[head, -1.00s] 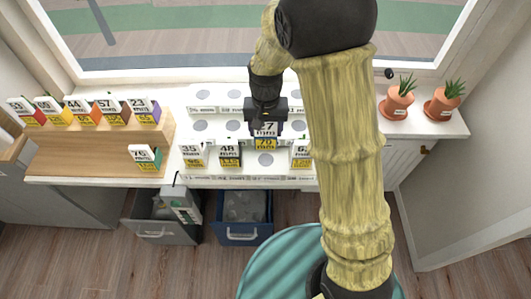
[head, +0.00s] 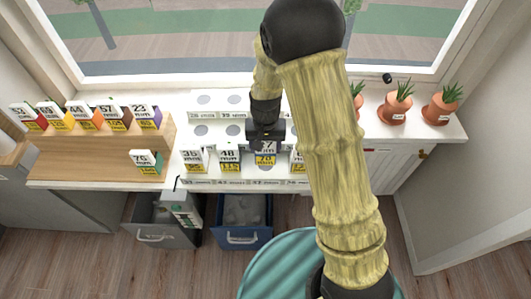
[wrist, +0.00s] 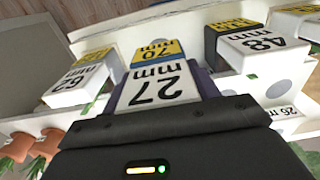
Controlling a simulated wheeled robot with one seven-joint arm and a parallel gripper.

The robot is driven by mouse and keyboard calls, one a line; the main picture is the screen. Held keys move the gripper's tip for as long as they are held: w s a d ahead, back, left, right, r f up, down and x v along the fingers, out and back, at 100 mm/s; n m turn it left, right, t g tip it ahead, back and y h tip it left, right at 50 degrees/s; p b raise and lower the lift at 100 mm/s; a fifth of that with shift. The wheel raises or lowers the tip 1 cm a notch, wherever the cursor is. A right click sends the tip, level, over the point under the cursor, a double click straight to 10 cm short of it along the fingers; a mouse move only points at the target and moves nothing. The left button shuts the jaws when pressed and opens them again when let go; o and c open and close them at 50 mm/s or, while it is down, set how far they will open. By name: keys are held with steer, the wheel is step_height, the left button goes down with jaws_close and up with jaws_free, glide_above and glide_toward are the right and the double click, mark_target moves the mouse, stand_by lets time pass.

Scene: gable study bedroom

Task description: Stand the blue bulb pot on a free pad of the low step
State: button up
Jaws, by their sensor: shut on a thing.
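The blue bulb pot (head: 265,154) has a white face reading 27 and a yellow label reading 70. My gripper (head: 265,138) is shut on it from above. In the wrist view the pot (wrist: 160,85) sits between dark blue-violet edges, its lower part hidden. It is at the gap in the front row of the low step (head: 240,179), between the 48 pot (head: 229,155) and a pot partly behind my arm (head: 297,157). I cannot tell whether it touches the pad beneath, which is hidden. The 35 pot (head: 193,158) stands farther left on this step.
Higher white steps with grey round pads (head: 204,131) rise behind. A wooden stand (head: 95,147) at left holds several coloured pots and the 76 pot (head: 146,160). Terracotta plants (head: 397,107) stand at right. Open drawers (head: 244,232) jut out below.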

mark_target(265, 154)
steer(key=shift+f+p, duration=0.4)
steer(key=shift+f, duration=1.65)
steer(key=shift+f, duration=0.1)
steer(key=o, duration=1.2)
step_height(265, 154, up, 12)
steer(key=shift+r+b, duration=0.15)
steer(key=shift+b, duration=1.1)
steer(key=shift+w, duration=0.1)
